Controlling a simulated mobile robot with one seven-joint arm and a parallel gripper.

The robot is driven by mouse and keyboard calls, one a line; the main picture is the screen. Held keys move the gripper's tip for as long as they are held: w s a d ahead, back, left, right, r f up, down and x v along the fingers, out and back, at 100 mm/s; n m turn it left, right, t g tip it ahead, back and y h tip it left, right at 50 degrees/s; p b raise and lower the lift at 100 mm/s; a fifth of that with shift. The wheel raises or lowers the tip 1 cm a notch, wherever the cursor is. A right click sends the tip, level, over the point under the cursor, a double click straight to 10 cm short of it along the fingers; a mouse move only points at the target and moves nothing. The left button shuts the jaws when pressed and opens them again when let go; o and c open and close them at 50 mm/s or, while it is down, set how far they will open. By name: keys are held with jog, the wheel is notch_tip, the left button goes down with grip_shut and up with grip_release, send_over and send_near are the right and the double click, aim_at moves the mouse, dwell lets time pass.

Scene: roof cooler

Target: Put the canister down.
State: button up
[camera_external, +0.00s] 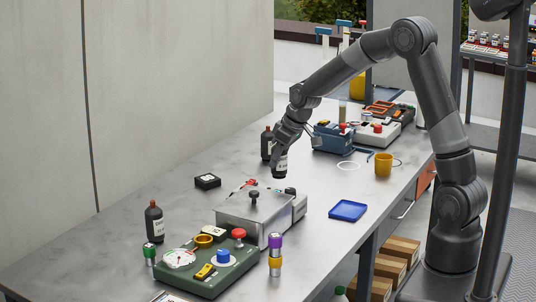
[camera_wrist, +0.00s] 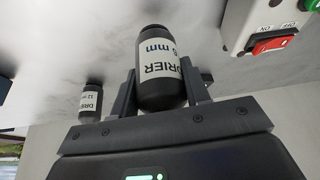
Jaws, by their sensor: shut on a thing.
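My gripper (camera_external: 281,150) is shut on a dark canister (camera_external: 280,168) with a white label, over the middle of the bench. In the wrist view the held canister (camera_wrist: 157,88) sits between the two fingers, its label reading "DRIER" and a size in mm. Whether its base touches the bench or hangs just above it, I cannot tell. A second dark canister (camera_external: 266,145) stands just behind and left of my gripper. A smaller-looking drier canister (camera_wrist: 90,103) shows left of the fingers in the wrist view. Another dark bottle (camera_external: 154,222) stands at the left.
A metal box with a knob (camera_external: 250,213) and a green control panel (camera_external: 205,268) are in front. A blue tray (camera_external: 348,210), a yellow mug (camera_external: 383,164) and a blue device (camera_external: 332,138) lie to the right. A small black box (camera_external: 207,181) sits left. Bare bench (camera_external: 310,185) lies right of the canister.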

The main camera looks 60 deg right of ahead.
aim_at(280, 165)
jog(key=shift+f, duration=1.9)
jog(key=shift+f, duration=0.15)
jog(key=o, duration=1.1)
jog(key=shift+o, duration=0.2)
jog(key=shift+s+r, duration=0.15)
jog(key=shift+r, duration=0.4)
jog(key=v, duration=1)
jog(key=s+a+r, duration=0.4)
jog(key=s+r, duration=0.1)
jog(key=s, duration=0.2)
jog(key=s+a+r, duration=0.3)
jog(key=s+r, duration=0.1)
jog(key=s, duration=0.3)
jog(key=s+a+t, duration=0.1)
jog(key=s+a, duration=0.2)
jog(key=s, duration=1.3)
jog(key=shift+a+m, duration=0.35)
jog(key=shift+m, duration=0.05)
